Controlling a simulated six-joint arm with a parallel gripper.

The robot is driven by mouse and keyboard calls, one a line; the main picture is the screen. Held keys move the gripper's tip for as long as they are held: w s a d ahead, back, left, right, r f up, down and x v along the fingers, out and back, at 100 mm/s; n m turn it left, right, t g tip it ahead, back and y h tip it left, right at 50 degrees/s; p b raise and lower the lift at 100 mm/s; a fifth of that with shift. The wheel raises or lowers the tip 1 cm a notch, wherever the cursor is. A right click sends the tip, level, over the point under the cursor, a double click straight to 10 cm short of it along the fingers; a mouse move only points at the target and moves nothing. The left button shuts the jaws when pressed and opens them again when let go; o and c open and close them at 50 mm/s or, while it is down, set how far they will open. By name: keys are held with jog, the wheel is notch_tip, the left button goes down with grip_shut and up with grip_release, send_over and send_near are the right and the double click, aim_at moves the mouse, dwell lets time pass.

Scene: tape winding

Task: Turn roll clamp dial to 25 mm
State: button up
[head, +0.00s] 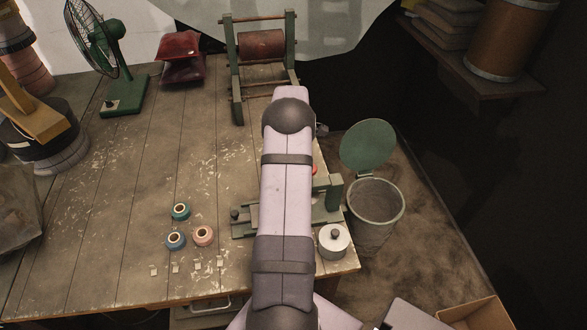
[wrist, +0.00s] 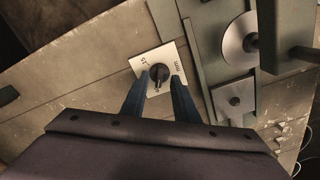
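The roll clamp dial is a dark knob (wrist: 159,72) on a white plate (wrist: 169,63), at the middle of the wrist view. The plate carries printed marks, of which "15" and "mm" can be read. A pale mark shows on the knob's lower side; the exact setting is too small to tell. My gripper (wrist: 157,82) has its two dark blue fingers apart, one at either side of the knob's near side. Whether they touch it cannot be told. In the head view my arm hides the dial and the gripper.
The green winding machine (head: 325,202) stands at the table's right edge, with a metal disc (wrist: 240,40) beside the dial. Several tape rolls (head: 203,236) lie left of my arm. An open bin (head: 376,203) stands right.

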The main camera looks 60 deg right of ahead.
jog(key=shift+f, duration=0.7)
jog(key=shift+c, duration=0.6)
grip_shut()
jog(key=shift+m, duration=0.3)
jog(key=m+b, duration=0.1)
jog(key=m, duration=0.4)
jog(key=m+b, duration=0.1)
jog(key=m, duration=0.5)
